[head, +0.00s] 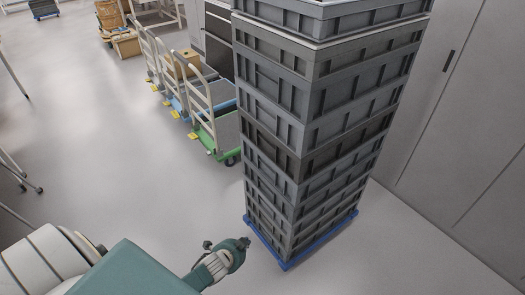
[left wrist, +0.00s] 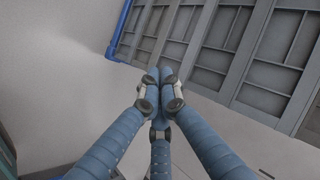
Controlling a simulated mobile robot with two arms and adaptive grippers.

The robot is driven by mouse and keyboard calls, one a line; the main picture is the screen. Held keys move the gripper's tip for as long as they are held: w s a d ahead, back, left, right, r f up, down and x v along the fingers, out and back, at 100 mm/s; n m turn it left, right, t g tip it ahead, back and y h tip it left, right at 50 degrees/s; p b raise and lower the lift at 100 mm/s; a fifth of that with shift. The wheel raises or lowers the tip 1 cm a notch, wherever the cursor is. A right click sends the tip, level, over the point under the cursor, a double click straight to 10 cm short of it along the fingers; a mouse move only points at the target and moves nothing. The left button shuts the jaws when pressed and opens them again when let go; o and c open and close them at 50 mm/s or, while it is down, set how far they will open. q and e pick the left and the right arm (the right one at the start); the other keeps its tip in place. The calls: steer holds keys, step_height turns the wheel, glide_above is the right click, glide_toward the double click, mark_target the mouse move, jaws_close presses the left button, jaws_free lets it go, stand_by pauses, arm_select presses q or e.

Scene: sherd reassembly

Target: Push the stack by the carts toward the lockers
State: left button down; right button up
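A tall stack of grey crates (head: 318,120) stands upright on a blue dolly (head: 284,264) right of centre in the head view. The crates also fill the upper right of the left wrist view (left wrist: 225,55), with the blue dolly edge (left wrist: 122,30) beside them. My left gripper (head: 243,243) is low in front of the stack's lower left side. In the left wrist view its fingers (left wrist: 159,76) are together with nothing seen between them. I cannot tell whether they touch the crates. My right gripper is out of view. Several carts (head: 217,127) stand left of the stack, behind it.
Tall grey locker-like doors (head: 449,120) line the right side, close to the stack. A dark cabinet (head: 218,35) stands behind the carts. A cardboard box (head: 187,66) sits on one cart. The floor at left is mostly clear, with metal legs at the left edge.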

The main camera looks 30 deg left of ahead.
arm_select(q)
steer(key=w+a+r+m+t, duration=0.15)
steer(key=w+r, duration=0.35)
steer(key=r, duration=0.5)
steer(key=w+a+r+m+t+p, duration=0.1)
steer(key=w+r+m+t, duration=0.2)
steer(key=w+r, duration=0.55)
steer(key=w+a+r+m+t, duration=0.1)
steer(key=w+r+m+t, duration=0.15)
steer(key=r, duration=1.05)
steer(key=w+a+b, duration=0.2)
steer(key=w+a, duration=0.3)
steer(key=a, duration=0.1)
steer(key=shift+w, duration=0.4)
steer(key=shift+r, duration=0.1)
